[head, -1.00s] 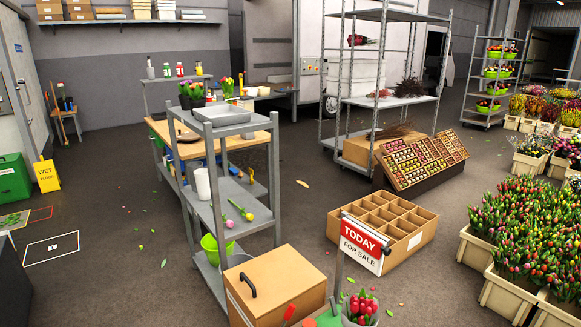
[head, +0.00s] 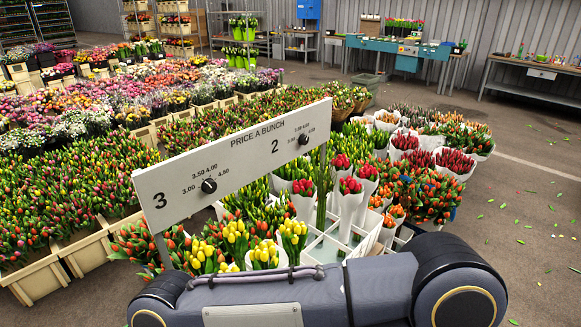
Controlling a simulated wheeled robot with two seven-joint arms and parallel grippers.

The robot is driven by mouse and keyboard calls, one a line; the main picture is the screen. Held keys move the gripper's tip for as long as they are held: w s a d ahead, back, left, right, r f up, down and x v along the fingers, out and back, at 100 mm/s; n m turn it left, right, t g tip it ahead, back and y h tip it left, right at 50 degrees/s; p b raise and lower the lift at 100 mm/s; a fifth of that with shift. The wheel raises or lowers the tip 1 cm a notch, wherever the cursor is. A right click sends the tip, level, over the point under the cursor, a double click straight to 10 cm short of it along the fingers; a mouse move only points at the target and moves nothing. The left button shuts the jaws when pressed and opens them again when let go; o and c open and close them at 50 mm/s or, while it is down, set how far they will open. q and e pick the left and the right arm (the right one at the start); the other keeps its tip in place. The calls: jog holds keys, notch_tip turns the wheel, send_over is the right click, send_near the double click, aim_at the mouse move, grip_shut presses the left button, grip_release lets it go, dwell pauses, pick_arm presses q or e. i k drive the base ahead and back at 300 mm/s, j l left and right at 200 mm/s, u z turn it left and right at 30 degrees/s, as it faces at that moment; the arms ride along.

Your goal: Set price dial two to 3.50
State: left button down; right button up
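A white board headed PRICE A BUNCH (head: 240,160) stands tilted across the view over the tulips. Dial two (head: 303,137) is a small black knob near the board's right end, with a large 2 to its left and price marks around it. Its pointer is too small to read. Another black dial (head: 209,186), beside a large 3, is nearer the left end, with marks 3.00, 3.50, 4.00 and 4.50. Dark links of my own arm cross the bottom, in front of the board's lower side. Neither gripper is in view.
Crates of tulips (head: 35,275) fill the left. Open floor (head: 530,225) lies at the right. Workbenches (head: 405,50) stand at the back.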

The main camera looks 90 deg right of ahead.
aim_at(304, 139)
jog(key=z, duration=2.7)
jog(key=k+u, duration=0.25)
jog(key=k, duration=0.15)
jog(key=k+j+u, duration=0.25)
jog(key=k, duration=0.2)
jog(key=k+j+u, duration=0.15)
jog(key=k+u, duration=0.15)
jog(key=i+l+u, duration=0.4)
jog(key=l, duration=0.25)
jog(key=l+u, duration=0.45)
jog(key=l, duration=0.25)
jog(key=i+l, duration=0.1)
jog(key=l, duration=0.35)
jog(key=i+l, duration=0.15)
jog(key=l, duration=0.3)
jog(key=i+l, duration=0.1)
jog(key=l, duration=0.35)
jog(key=i+l, duration=0.1)
jog(key=l, duration=0.35)
jog(key=i+l, duration=0.1)
jog(key=l, duration=0.35)
